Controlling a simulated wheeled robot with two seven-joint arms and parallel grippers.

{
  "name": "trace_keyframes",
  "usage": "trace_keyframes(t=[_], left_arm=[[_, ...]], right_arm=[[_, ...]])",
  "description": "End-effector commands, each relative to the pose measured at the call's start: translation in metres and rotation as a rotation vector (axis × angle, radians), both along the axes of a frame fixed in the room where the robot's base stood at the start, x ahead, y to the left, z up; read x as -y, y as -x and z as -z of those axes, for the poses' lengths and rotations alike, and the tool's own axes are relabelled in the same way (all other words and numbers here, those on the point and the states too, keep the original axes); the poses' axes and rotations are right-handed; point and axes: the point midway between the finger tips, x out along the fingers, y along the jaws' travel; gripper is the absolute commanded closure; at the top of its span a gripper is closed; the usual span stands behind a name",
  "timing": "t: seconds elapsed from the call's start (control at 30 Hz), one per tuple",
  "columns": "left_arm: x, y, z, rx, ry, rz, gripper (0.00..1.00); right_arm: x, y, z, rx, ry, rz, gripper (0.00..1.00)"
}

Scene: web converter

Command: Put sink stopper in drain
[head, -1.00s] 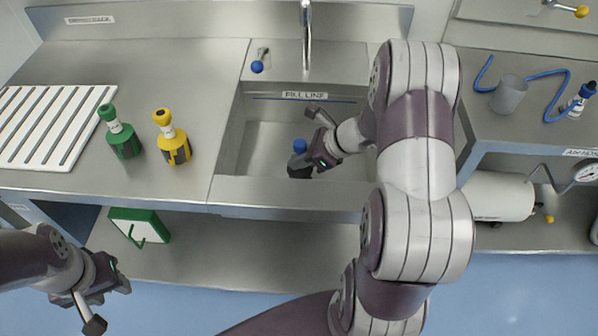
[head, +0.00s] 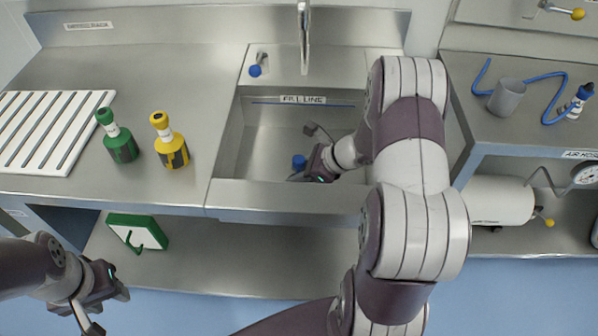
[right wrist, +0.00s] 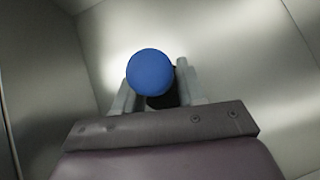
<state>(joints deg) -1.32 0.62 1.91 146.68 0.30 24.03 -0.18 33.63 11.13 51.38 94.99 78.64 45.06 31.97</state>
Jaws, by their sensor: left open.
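The sink stopper, with a round blue knob (head: 299,162), is inside the steel sink (head: 262,150). My right gripper (head: 299,177) reaches down into the sink and is shut on the stopper. The right wrist view shows the blue knob (right wrist: 151,73) with a dark part under it, between the two fingers of my right gripper (right wrist: 155,92). The drain is hidden in both views. I cannot tell whether the stopper touches the sink floor. My left gripper (head: 115,292) is open and empty at the lower left, in front of the counter.
A green bottle (head: 121,148) and a yellow bottle (head: 171,146) stand on the counter left of the sink, near a white slatted rack (head: 45,130). The faucet (head: 304,35) rises behind the sink. A grey cup (head: 507,97) and blue hose stand right. The sink walls surround my right gripper.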

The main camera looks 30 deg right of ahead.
Motion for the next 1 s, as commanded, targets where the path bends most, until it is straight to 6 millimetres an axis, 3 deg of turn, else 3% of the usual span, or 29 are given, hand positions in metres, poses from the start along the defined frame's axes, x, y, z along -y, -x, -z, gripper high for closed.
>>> trace_keyframes(t=[0.3, 0.5, 1.0], left_arm=[[0.000, 0.000, -0.016, 0.000, 0.000, 0.000, 0.57], [0.000, 0.000, -0.020, 0.000, 0.000, 0.000, 0.57], [0.000, 0.000, -0.021, 0.000, 0.000, 0.000, 0.57]], right_arm=[[0.038, 0.036, -0.056, 0.002, 0.003, 0.004, 0.60], [0.056, 0.056, -0.081, 0.002, 0.000, 0.003, 0.60], [0.060, 0.060, -0.086, 0.000, 0.000, 0.000, 0.60]])
